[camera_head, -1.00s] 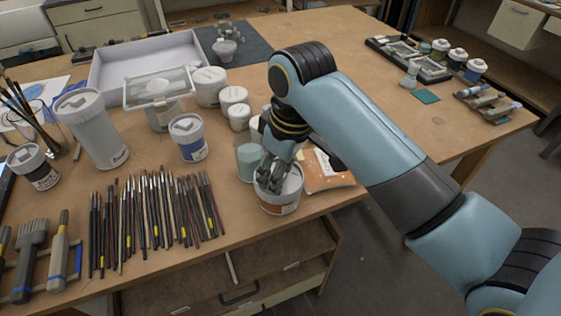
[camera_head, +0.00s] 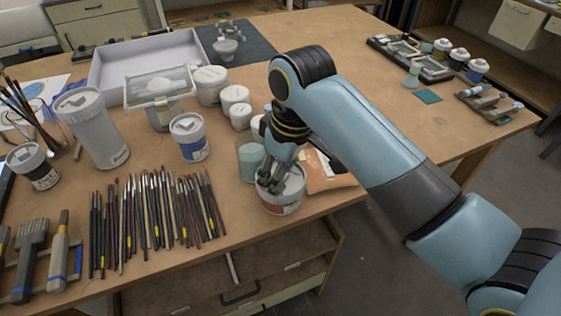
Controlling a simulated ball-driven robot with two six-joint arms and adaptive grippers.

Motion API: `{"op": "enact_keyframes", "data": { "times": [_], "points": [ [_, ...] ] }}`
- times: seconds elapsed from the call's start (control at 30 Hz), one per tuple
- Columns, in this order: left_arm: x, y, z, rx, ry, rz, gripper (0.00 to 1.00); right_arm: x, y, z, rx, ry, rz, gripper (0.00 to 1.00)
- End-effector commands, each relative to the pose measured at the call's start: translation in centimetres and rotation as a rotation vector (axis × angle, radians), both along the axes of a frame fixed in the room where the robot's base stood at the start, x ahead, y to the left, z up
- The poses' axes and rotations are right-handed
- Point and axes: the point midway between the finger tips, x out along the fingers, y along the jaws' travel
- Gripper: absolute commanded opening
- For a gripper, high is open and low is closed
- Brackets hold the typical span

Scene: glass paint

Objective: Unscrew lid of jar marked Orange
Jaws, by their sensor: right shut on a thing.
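The jar with the orange label (camera_head: 281,207) stands upright near the front edge of the table, with a white-grey lid (camera_head: 294,186) on top. Its label is too small to read. My right gripper (camera_head: 270,187) reaches down from above, shut on the lid of this jar. The fingers and wrist hide part of the lid. My left gripper is not in view.
A greenish glass jar (camera_head: 250,158) stands close behind the orange jar, and an orange packet (camera_head: 326,171) lies to its right. Several brushes (camera_head: 155,215) lie to the left. A blue-labelled jar (camera_head: 189,138) stands behind them.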

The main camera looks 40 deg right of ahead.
Motion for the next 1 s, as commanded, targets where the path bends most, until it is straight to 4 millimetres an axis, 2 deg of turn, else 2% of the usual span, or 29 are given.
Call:
{"op": "enact_keyframes", "data": {
  "times": [0.03,0.63,0.87,0.9,1.0],
  "points": [
    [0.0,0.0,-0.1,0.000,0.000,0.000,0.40,-0.5,0.0,-0.5,0.001,0.016,0.000,0.00],
    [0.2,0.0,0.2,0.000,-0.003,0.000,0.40,-0.6,0.0,-0.8,0.001,0.018,0.006,0.00],
    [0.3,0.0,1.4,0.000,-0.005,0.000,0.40,-0.6,0.0,-0.5,0.002,0.020,0.116,0.00],
    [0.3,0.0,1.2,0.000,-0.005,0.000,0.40,-0.6,0.0,-0.7,0.001,0.019,0.168,0.00],
    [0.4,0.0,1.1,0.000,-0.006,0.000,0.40,-0.6,0.0,-0.7,0.001,0.019,0.160,0.00]
  ]
}}
